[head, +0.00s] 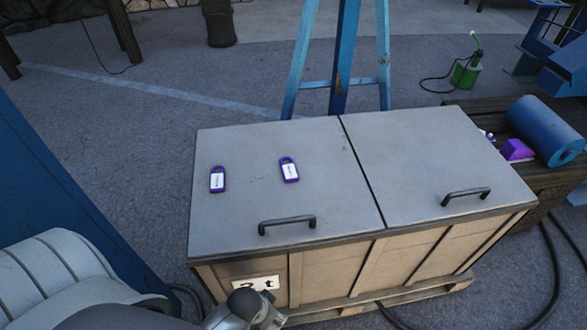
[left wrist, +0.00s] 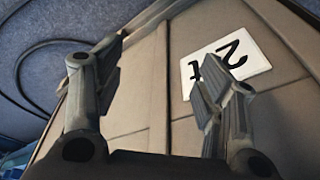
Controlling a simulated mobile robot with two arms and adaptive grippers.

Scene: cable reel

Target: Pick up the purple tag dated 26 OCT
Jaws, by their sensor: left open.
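Two purple tags with white labels lie flat on the left half of the grey crate lid (head: 250,220). The left tag (head: 217,180) and the right tag (head: 289,170) are apart; their label text is too small to read, so I cannot tell which is dated 26 OCT. My left gripper (head: 255,305) is low in front of the crate's front face, below and nearer than both tags. In the left wrist view my left gripper (left wrist: 155,85) is open and empty, facing the crate's front. No tag shows in that view. My right gripper is not in view.
The crate has a dark handle (head: 287,224) on the left lid and another handle (head: 466,196) on the right lid. A white number plate (head: 252,283) is on its front. A blue trestle (head: 340,60) stands behind. A blue cylinder (head: 546,130) lies at right. Black cables run on the floor.

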